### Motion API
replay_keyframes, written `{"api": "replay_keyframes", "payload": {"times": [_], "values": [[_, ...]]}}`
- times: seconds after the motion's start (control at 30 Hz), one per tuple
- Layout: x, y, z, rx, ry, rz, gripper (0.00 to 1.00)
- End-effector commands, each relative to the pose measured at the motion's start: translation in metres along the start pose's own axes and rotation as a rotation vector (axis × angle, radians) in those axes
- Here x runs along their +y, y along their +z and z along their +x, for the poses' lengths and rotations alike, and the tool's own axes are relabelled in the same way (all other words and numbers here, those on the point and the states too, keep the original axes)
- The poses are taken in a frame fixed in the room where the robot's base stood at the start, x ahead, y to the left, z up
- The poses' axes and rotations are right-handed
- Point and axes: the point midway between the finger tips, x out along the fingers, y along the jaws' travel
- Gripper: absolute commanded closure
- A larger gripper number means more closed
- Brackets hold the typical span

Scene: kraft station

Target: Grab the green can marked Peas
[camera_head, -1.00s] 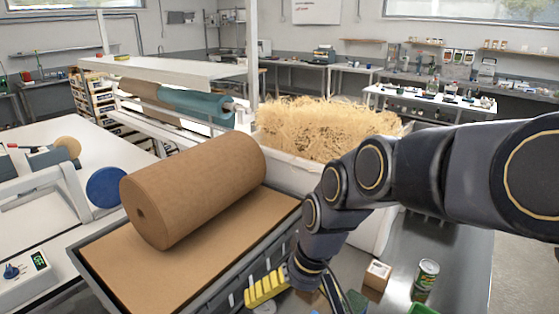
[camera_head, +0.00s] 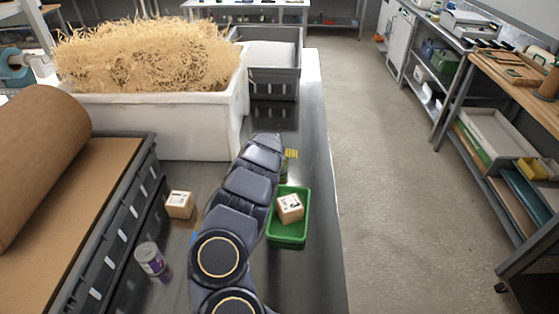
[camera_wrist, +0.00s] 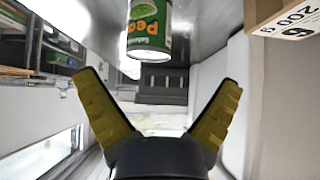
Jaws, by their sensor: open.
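The green can marked "Pea…" (camera_wrist: 149,28) shows at the top of the wrist view, its silver end toward the picture's bottom and its other end cut off. My gripper (camera_wrist: 158,82) is open, with yellow-padded fingers spread wide. The can is ahead of the fingers, above their gap in the picture, and nothing is held. In the head view my gripper (camera_head: 291,154) shows only as a bit of yellow beyond my arm. I cannot make out the peas can there; my arm may hide it.
A green tray (camera_head: 304,231) holds a small box (camera_head: 290,208). A white bin of shredded paper (camera_head: 165,118) and grey crate (camera_head: 295,65) stand beyond. A box (camera_wrist: 292,22) is upper right in the wrist view.

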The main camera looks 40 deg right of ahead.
Motion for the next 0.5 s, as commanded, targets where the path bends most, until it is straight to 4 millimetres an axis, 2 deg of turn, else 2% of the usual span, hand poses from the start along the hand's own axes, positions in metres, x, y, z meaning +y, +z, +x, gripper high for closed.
{"api": "replay_keyframes", "payload": {"times": [0.03,0.13,0.5], "values": [[0.009,-0.001,0.003,0.013,0.019,-0.005,0.05],[0.016,-0.004,0.006,0.026,0.033,-0.008,0.05],[0.015,-0.004,0.026,0.023,0.03,-0.007,0.05]]}}
